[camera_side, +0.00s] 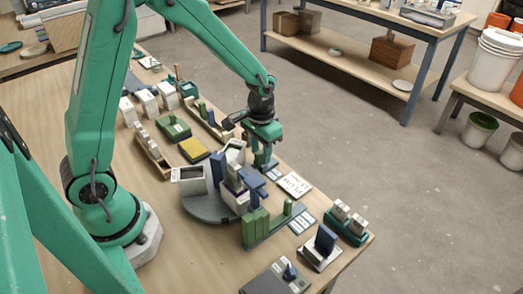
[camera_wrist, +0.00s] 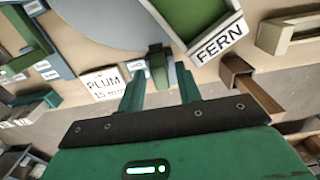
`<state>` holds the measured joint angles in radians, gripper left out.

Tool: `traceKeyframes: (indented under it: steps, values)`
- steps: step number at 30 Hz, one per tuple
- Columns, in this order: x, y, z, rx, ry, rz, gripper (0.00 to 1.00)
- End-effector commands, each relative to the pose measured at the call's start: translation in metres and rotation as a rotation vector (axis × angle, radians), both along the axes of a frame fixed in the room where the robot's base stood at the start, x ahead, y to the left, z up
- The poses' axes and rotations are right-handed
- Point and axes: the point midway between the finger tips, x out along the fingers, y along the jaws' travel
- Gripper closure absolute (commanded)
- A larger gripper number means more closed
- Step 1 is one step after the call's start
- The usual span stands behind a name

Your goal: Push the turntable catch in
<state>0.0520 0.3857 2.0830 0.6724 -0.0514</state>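The turntable is a grey disc (camera_side: 205,210) on the bench, loaded with white, grey and blue blocks. Its grey edge also shows at the top of the wrist view (camera_wrist: 100,15). A small grey and green piece (camera_wrist: 159,66) sits at the disc's rim and looks like the catch. I cannot tell how far in it is. My gripper (camera_side: 264,162) points down on the far side of the turntable. In the wrist view my gripper (camera_wrist: 160,92) has its two green fingers apart, with nothing held. The small piece lies just beyond the gap between the fingertips.
A card marked PLUM (camera_wrist: 103,84) lies left of the fingers, and a green piece labelled FERN (camera_wrist: 214,38) is to the right. Green upright blocks (camera_side: 256,226) stand close to the turntable's front right. Several racks and boxes crowd the bench. The bench edge is close beyond my gripper.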

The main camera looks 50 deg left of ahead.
Motion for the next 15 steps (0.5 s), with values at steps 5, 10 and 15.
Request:
traceKeyframes:
  steps: [5,10,15]
  values:
    - [0.0,0.0,0.003,0.0,-0.001,0.0,0.66]
    - [0.001,0.0,0.015,0.0,-0.003,0.0,0.66]
    - [0.0,0.0,0.029,0.0,-0.003,0.0,0.66]
